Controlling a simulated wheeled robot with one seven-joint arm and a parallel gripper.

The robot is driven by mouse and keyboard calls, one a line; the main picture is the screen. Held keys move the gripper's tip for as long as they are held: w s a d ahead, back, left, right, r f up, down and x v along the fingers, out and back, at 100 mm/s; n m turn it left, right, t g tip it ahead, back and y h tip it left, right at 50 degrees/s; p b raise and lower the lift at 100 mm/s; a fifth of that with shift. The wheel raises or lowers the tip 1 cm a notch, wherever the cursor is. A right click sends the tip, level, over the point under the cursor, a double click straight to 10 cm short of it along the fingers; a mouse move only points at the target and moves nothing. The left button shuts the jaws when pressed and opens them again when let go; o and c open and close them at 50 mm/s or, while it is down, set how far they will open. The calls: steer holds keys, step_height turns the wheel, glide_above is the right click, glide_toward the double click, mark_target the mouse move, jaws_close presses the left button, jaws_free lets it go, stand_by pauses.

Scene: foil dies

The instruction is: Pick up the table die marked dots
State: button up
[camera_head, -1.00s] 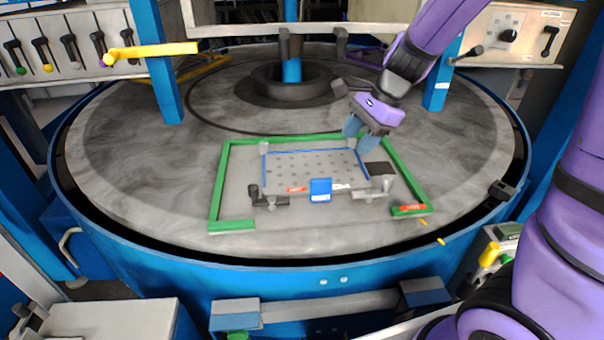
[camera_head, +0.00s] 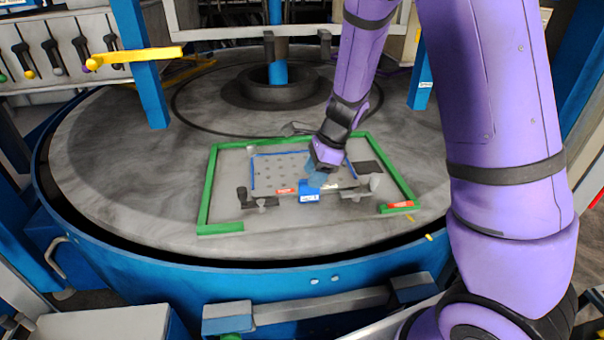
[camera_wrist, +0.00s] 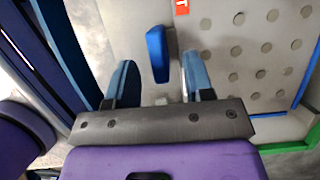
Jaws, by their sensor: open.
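The die marked with dots (camera_head: 272,178) is a flat grey plate with rows of dark dots, lying in a green frame (camera_head: 207,190) on the round table. It also shows in the wrist view (camera_wrist: 251,72). A blue block (camera_head: 308,195) with a white label stands at its front edge, beside a red tag (camera_head: 283,190). My gripper (camera_wrist: 160,72) is open and points down over this edge. In the wrist view the blue block (camera_wrist: 157,55) appears between the two fingers, without visible grip. My gripper hides part of the plate's right side in the head view.
A dark square (camera_head: 368,167) lies at the plate's right. The grey table (camera_head: 130,200) around the green frame is mostly clear.

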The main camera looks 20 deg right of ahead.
mark_target(306, 201)
steer(key=x, duration=0.5)
jaws_close()
